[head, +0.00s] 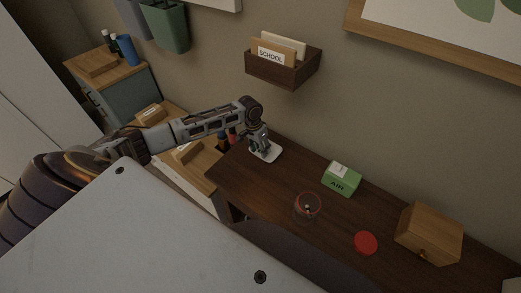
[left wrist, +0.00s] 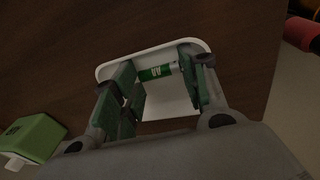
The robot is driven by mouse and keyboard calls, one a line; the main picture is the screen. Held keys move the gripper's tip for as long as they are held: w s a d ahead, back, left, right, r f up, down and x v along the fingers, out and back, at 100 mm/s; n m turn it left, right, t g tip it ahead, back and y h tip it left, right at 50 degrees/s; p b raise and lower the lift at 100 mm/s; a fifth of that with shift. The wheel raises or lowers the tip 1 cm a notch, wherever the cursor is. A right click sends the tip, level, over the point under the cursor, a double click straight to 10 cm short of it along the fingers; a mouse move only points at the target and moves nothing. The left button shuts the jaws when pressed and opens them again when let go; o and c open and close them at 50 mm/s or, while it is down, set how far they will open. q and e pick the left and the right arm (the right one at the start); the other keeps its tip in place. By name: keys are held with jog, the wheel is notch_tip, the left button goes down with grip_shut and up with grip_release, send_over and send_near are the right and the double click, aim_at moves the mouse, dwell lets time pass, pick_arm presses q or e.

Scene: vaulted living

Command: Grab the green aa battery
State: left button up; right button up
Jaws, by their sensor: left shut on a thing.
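The green AA battery (left wrist: 155,72) lies between the fingers of my left gripper (left wrist: 160,88) in the left wrist view, with a green body and a silver end. The fingers with green pads are shut on it, one at each end. It is over a white tray (left wrist: 163,110), which also shows in the head view (head: 266,153) under my left gripper (head: 259,147) at the left end of the dark desk. I cannot tell whether the battery touches the tray. In the head view the gripper mostly hides it. My right gripper is not in view.
The dark desk (head: 275,184) holds a green box (head: 341,179), a clear jar (head: 307,208), a red lid (head: 365,243) and a wooden box (head: 429,235). A wall-mounted letter holder (head: 278,72) hangs above. Red and dark items stand just left of the tray.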

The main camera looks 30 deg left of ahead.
pick_arm(q)
jog(key=shift+s+r, duration=0.1)
jog(key=shift+s, duration=0.05)
jog(key=shift+r, duration=0.25)
notch_tip(320, 180, up, 6)
jog(key=shift+s+r, duration=0.1)
jog(key=s+a, duration=0.1)
jog(key=s, duration=1.8)
jog(key=shift+s+a, duration=0.2)
jog(key=shift+a, duration=0.1)
dwell(0.3)
dwell(0.5)
